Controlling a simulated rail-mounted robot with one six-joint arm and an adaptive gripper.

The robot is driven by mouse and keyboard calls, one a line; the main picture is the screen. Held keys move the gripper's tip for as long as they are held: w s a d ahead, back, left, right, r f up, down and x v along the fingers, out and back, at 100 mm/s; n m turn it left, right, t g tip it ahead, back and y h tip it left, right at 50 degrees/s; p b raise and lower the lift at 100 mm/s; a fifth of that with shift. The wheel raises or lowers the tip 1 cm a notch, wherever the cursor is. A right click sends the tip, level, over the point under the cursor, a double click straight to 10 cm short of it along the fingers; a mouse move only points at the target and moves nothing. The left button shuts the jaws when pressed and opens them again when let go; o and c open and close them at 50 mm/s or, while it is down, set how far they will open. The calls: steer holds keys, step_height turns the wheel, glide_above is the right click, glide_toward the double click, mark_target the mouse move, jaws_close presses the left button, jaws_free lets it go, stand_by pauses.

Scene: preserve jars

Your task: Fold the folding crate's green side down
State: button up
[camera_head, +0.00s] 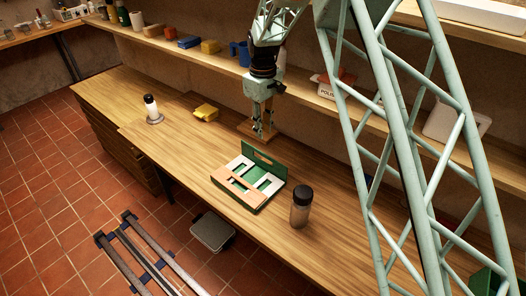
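The folding crate (220,182) lies on the wooden bench, mostly flat. Its green side (268,160) stands up along the back edge and has a long handle slot near its top. An orange-brown side and white sides lie folded down inside the green base. My gripper (264,136) points down just behind the green side, above the back part of the bench, and appears apart from it. The fingers are small here, and I cannot tell whether they are open or shut.
A dark-lidded jar (301,207) stands close to the right of the crate. A yellow object (206,113) and a white jar with a black lid (151,107) stand to the left. A wall shelf (215,62) with several items runs behind. Bench is clear left of the crate.

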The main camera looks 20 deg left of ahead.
mark_target(263, 153)
step_height(263, 153, down, 12)
steer(key=shift+r, duration=0.2)
stand_by(0.4)
steer(key=shift+c, duration=0.4)
jaws_close()
